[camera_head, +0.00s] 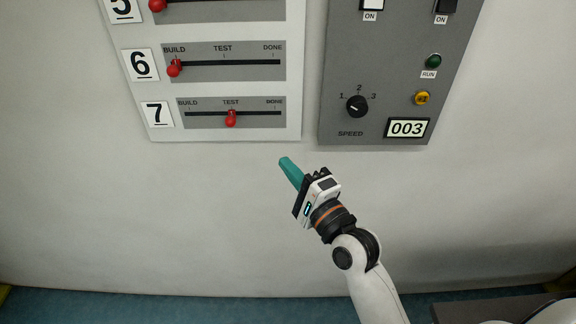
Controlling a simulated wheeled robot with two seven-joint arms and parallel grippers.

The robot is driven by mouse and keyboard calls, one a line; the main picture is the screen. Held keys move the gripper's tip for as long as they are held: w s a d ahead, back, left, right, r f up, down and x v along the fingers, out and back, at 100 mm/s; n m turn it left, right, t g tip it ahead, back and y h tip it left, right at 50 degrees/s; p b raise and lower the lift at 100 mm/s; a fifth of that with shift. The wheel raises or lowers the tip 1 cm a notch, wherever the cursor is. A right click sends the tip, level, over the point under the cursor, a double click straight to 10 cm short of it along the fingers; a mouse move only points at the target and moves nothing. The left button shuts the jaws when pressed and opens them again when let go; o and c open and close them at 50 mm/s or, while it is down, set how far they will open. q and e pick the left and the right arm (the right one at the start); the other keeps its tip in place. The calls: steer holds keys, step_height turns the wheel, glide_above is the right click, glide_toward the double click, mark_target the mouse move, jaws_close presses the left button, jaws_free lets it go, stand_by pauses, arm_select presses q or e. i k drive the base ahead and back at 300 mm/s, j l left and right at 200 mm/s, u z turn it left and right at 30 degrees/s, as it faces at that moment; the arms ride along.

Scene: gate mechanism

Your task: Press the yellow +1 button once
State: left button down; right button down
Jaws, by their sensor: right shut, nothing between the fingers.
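The yellow +1 button (422,98) is on the grey control panel (393,142) at the upper right. It sits just above the display (407,128), which reads 003. My right gripper (285,163) is shut and empty, with its teal fingers pointing up and left. It is in front of the wall, below the gap between the two panels, to the left of and lower than the button. My left gripper is not in view.
A green RUN button (433,61) is above the yellow one. A black SPEED knob (357,106) is to its left. The left panel (215,85) has slider rows with red knobs, including row 6 (175,68) and row 7 (231,118). The wall below is bare.

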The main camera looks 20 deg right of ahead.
mark_target(422, 97)
steer(key=z, duration=1.35)
